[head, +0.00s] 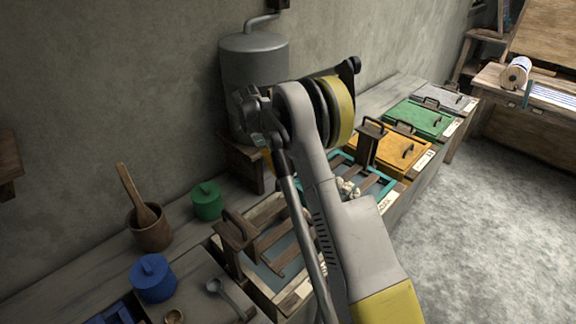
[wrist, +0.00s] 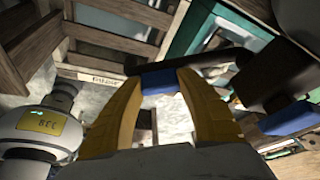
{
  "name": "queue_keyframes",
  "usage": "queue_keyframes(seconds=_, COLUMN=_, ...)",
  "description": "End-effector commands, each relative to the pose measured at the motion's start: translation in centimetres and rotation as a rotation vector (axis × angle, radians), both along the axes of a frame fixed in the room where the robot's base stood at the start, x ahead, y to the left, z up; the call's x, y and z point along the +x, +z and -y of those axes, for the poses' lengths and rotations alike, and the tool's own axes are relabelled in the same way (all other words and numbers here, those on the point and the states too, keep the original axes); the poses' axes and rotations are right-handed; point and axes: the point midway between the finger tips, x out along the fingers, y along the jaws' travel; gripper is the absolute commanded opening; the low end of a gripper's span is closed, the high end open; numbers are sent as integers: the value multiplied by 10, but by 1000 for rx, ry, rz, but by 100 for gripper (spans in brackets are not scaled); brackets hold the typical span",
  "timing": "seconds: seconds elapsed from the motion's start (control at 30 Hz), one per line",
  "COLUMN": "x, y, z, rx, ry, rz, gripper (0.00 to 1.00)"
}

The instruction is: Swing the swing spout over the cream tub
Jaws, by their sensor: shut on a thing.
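In the wrist view my gripper (wrist: 163,80) has its two yellow fingers closed around a blue piece. This sits on a dark bar (wrist: 220,58), which looks like the swing spout, running across the view to a dark round fitting at the right. In the head view my arm hides the spout and most of the gripper, beside the grey tank (head: 253,66). The tub with pale rim (head: 298,298), seemingly the cream tub, stands in front of the teal tub (head: 384,203). I cannot tell which tub lies under the spout.
Orange (head: 392,148), green (head: 420,118) and grey (head: 443,98) lidded tubs continue along the bench. A blue pot (head: 153,279), a green pot (head: 207,201), a wooden mortar (head: 151,232) and a ladle (head: 228,297) stand at the left. The floor at the right is clear.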

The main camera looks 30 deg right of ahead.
Motion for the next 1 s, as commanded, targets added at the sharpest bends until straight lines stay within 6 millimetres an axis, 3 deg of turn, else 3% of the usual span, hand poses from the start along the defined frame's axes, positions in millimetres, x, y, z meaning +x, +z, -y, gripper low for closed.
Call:
queue_keyframes(seconds=0.7, x=7, y=-1, z=-7, rx=2, ry=-75, rz=2, gripper=2)
queue_keyframes(seconds=0.73, x=7, y=-1, z=-7, rx=2, ry=-75, rz=2, gripper=49)
queue_keyframes(seconds=0.8, x=7, y=0, z=-7, rx=2, ry=-75, rz=2, gripper=67)
queue_keyframes(seconds=1.0, x=6, y=0, z=-6, rx=2, ry=-75, rz=1, gripper=67)
